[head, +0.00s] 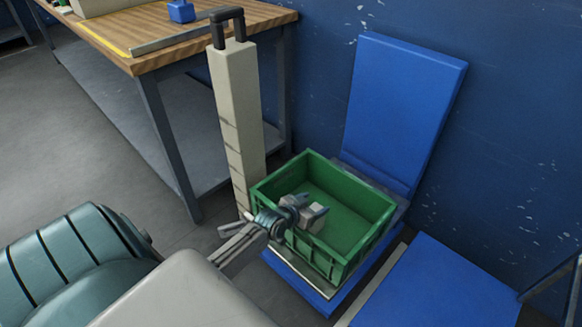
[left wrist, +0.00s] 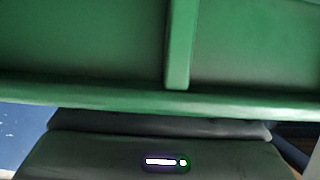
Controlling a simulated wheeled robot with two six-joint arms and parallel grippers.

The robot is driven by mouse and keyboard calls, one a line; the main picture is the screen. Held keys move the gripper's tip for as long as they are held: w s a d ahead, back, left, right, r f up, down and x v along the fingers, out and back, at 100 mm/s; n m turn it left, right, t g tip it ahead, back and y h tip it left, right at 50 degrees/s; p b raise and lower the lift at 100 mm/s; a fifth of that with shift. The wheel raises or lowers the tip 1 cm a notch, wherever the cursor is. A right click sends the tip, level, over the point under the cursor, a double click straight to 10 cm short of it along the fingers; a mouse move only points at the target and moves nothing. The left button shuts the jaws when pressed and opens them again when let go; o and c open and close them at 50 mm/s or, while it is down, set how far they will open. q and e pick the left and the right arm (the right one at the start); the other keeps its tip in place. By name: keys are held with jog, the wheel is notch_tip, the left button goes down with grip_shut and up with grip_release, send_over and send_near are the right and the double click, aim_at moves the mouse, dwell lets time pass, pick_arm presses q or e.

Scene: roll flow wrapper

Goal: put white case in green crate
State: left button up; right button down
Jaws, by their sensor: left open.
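The green crate (head: 372,211) is open-topped. It stands low on a grey and blue platform by the wall. My left gripper (head: 319,216) is open, over the left part of the crate's opening. I see nothing held in it. Green crate wall (left wrist: 80,45) with a rib and rim fills most of the left wrist view. A tall off-white body (head: 236,105) with a black handle on top stands upright between the table and the crate, apart from my gripper. I cannot tell whether it is the white case. My right gripper is not in view.
A wooden-topped table (head: 170,55) stands at the upper left, with a blue object (head: 181,11) on it. A tall blue panel (head: 400,110) leans back behind the crate. A flat blue surface (head: 440,290) lies at the lower right. Open grey floor (head: 60,150) is at left.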

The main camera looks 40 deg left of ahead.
pick_arm(q)
jog(key=v, duration=0.2)
jog(key=shift+s+a+r+p, duration=0.1)
jog(key=shift+s+r+p, duration=0.05)
jog(key=shift+s+p, duration=0.15)
jog(key=s+d+r+g+p, duration=0.1)
jog(key=s+d+r+g, duration=0.1)
jog(key=s, duration=0.7)
jog(key=s+d+r+g+p, duration=0.1)
jog(key=s+d+r+g, duration=0.1)
jog(key=s+d+r, duration=0.2)
jog(key=s+d+r+g+p, duration=0.1)
jog(key=s+d, duration=0.5)
jog(key=s, duration=0.7)
notch_tip(320, 180, up, 3)
jog(key=shift+s+d+f+g, duration=0.2)
jog(key=shift+s+d+g, duration=0.15)
jog(key=shift+g, duration=0.15)
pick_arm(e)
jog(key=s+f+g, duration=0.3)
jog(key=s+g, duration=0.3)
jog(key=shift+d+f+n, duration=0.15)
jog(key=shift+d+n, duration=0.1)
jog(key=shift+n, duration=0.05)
